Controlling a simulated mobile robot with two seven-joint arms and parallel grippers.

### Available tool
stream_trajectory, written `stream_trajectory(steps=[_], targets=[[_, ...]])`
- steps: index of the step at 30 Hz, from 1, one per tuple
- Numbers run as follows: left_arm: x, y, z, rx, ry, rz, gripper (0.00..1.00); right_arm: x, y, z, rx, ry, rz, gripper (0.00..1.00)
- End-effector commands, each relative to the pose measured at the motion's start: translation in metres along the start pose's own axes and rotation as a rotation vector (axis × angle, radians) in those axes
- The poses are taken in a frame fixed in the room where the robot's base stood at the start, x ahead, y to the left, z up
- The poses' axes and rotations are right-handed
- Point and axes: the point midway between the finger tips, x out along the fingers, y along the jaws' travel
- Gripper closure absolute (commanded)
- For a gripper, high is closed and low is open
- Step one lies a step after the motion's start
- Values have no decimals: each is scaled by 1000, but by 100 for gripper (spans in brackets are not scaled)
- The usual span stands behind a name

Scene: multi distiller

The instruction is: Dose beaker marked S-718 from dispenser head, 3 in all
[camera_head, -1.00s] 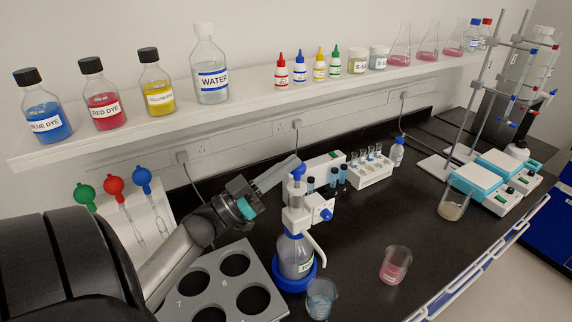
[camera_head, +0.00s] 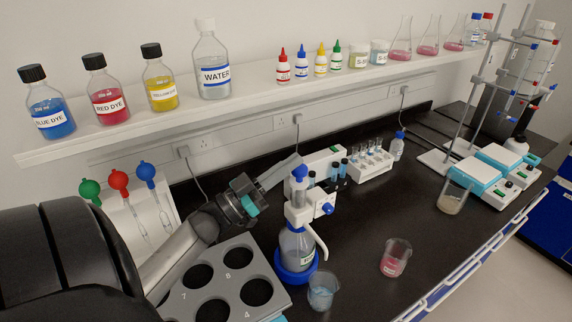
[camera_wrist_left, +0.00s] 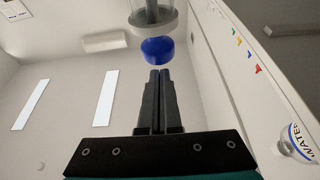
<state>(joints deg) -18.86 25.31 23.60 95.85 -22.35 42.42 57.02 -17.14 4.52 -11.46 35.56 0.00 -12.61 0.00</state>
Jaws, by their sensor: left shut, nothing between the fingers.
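The bottle-top dispenser (camera_head: 299,212) stands on the bench, with a blue plunger knob on top and a spout to the right. Its bottle sits in a blue ring base. A beaker of bluish liquid (camera_head: 321,293) stands below the spout. A beaker of pink liquid (camera_head: 395,260) stands farther right, and one with beige contents (camera_head: 452,200) is by the hotplates. I cannot read S-718 on any beaker. My left gripper (camera_head: 292,161) is shut and empty, beside or above the knob. In the left wrist view a blue knob (camera_wrist_left: 157,50) shows just beyond the fingertips.
A grey rack with round holes (camera_head: 225,268) stands left of the dispenser. A tube rack (camera_head: 370,172) is behind it. Hotplates (camera_head: 485,175) and clamp stands are at right. The shelf above holds dye bottles and a water bottle (camera_head: 214,75).

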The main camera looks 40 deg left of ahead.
Motion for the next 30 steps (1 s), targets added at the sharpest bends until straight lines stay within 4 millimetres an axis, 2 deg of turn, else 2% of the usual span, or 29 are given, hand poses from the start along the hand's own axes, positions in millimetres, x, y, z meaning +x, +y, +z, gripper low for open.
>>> stream_trajectory(steps=[1,5,6,9,18,24,30], targets=[[7,-1,-11,1,3,2,100,-11,0,-1,0,0,0,50],[19,-1,-24,2,9,4,100,-26,0,-2,0,-1,0,50],[5,-1,-17,1,4,2,100,-17,0,0,0,-3,-1,50],[-17,-1,-15,2,4,2,100,-9,-1,3,0,-6,-1,50],[-69,-1,-17,2,9,2,100,3,0,1,0,-1,0,50],[-83,-1,-19,3,11,3,100,6,0,1,0,-1,0,50],[-84,-1,-20,3,13,3,100,5,0,1,0,-1,0,50]])
